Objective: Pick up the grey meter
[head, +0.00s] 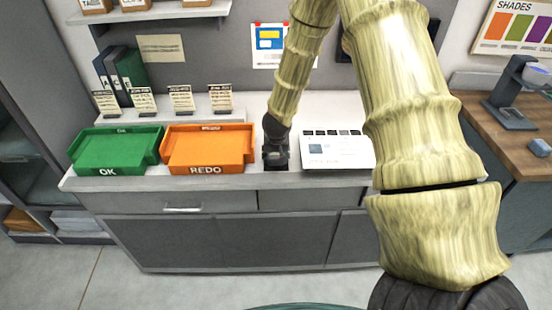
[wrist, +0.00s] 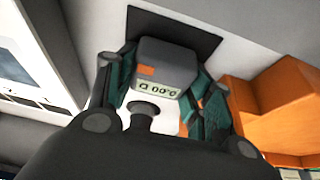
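The grey meter (wrist: 165,68) is a small block with an orange patch and a lit digit display. In the wrist view it sits between the two teal-padded fingers of my gripper (wrist: 163,75), with a finger close along each side. I cannot tell whether the pads press on it. Behind it in this view is a dark pad (wrist: 190,34). In the head view my gripper (head: 275,158) is low over that dark pad on the counter, and the meter is hidden or too small to make out.
An orange REDO tray (head: 208,150) stands just left of my gripper, with a green OK tray (head: 114,152) beyond it. A white printed board (head: 338,150) lies close on the right. Small label cards and binders (head: 121,76) stand behind. A brown-topped desk (head: 515,130) is at right.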

